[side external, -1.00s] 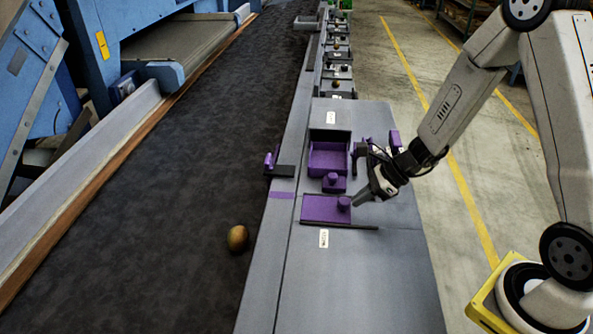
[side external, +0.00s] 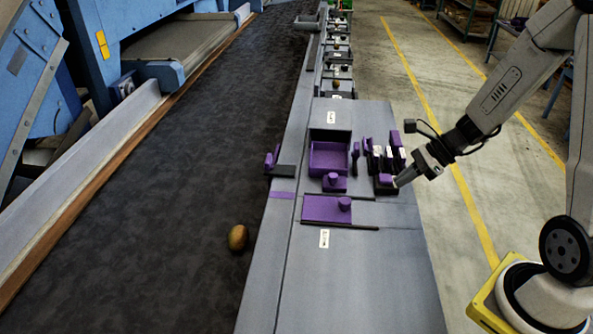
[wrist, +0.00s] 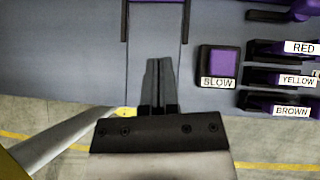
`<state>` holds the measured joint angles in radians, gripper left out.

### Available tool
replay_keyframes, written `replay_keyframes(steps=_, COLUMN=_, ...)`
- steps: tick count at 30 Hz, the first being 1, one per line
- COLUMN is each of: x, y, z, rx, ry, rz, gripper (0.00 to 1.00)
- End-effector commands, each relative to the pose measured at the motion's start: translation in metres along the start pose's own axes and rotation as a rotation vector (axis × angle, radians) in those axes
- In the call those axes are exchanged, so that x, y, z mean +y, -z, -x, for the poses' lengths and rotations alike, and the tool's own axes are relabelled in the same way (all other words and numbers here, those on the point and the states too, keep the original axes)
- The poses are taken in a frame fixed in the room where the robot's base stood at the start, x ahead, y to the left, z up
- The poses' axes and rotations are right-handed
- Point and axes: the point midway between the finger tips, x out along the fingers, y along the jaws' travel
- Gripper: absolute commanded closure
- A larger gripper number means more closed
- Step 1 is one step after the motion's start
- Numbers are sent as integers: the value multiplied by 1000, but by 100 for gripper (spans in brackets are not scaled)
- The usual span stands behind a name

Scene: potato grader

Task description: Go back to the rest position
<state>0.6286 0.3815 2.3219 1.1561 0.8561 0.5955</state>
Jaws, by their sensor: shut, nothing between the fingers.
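My gripper (side external: 403,181) is shut and empty in the side view, over the right edge of the grey bench (side external: 376,285). Its tips appear close to a black block with a purple top (side external: 385,181); I cannot tell whether they touch. In the wrist view my shut gripper (wrist: 157,62) points up the picture over bare grey bench. A purple button labelled SLOW (wrist: 221,62) lies to its right, apart from the fingers.
Levers labelled RED (wrist: 300,47), YELLOW (wrist: 297,79) and BROWN (wrist: 291,111) stand right of the button. A brown potato (side external: 238,238) lies on the dark belt (side external: 150,200).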

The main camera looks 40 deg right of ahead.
Motion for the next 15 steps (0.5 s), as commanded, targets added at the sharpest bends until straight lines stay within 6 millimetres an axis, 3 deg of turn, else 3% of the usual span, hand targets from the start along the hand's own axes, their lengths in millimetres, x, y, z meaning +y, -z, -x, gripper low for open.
replay_keyframes(steps=6, x=0, y=0, z=22, rx=-1, ry=2, rz=-1, gripper=100)
replay_keyframes(steps=15, x=0, y=0, z=27, rx=2, ry=-1, rz=1, gripper=100)
